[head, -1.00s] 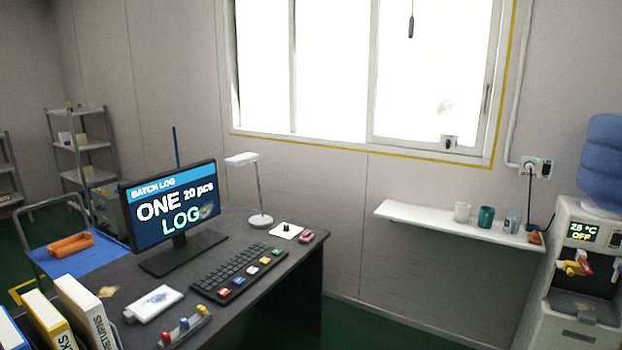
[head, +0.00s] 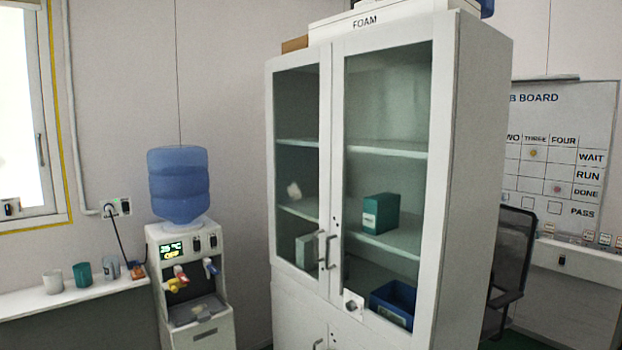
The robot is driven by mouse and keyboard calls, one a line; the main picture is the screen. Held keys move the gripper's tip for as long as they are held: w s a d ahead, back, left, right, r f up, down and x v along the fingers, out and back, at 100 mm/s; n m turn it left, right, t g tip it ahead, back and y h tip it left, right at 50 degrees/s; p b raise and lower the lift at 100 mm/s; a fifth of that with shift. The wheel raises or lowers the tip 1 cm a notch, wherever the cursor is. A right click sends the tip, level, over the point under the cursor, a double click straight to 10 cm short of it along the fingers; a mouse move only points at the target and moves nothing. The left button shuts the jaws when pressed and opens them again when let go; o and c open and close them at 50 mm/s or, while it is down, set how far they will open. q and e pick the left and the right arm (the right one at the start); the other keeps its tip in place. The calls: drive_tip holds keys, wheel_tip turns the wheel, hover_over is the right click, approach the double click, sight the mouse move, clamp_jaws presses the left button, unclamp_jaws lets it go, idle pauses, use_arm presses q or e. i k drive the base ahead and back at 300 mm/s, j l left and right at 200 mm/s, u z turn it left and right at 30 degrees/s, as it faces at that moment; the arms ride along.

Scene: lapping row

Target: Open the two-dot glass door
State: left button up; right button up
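A tall white cabinet (head: 478,150) stands right of centre in the head view with two glass doors, both shut. The left glass door (head: 298,165) is narrower in view and has a grey bar handle (head: 320,246) at its inner edge. The right glass door (head: 388,170) has a similar handle (head: 330,252) at its left edge. Small dark marks show on the frame just above the right door's handle; they are too small to count surely. Neither gripper is in view.
A water dispenser (head: 190,290) with a blue bottle stands left of the cabinet. A shelf (head: 75,300) with cups is at far left. A dark chair (head: 512,250) and a board (head: 560,150) are to the right. A green box (head: 380,213) and a blue bin (head: 392,303) are behind the glass.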

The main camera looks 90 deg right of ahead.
sight(442, 29)
drive_tip(key=z, duration=3.15)
